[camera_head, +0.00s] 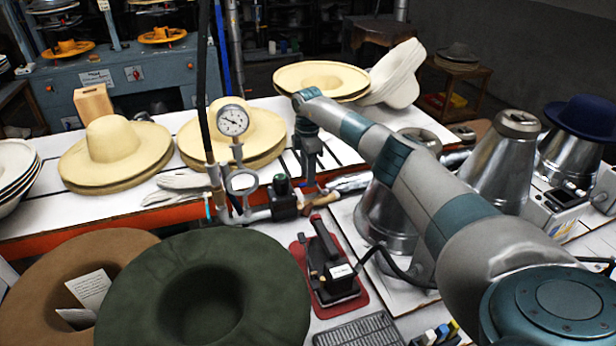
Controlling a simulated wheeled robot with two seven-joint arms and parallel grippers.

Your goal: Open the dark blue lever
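My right arm comes in from the lower right, and my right gripper (308,170) points down just right of the pipework, above the near edge of the white table. Its fingers are small and seen edge-on, so their opening does not show. A dark valve body (285,205) with a dark knob sits on the pipe, left of and slightly below the gripper. I cannot clearly make out a dark blue lever; it may be hidden by or blend with the valve and gripper. A round gauge (232,120) stands above the pipework. My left gripper is out of view.
Straw hats (116,150) lie on the white slatted table (120,208). A green hat (202,300) and a brown hat (100,255) lie in front. A black tool (330,268) rests on a red mat (352,300). Metal cones (500,160) stand at right.

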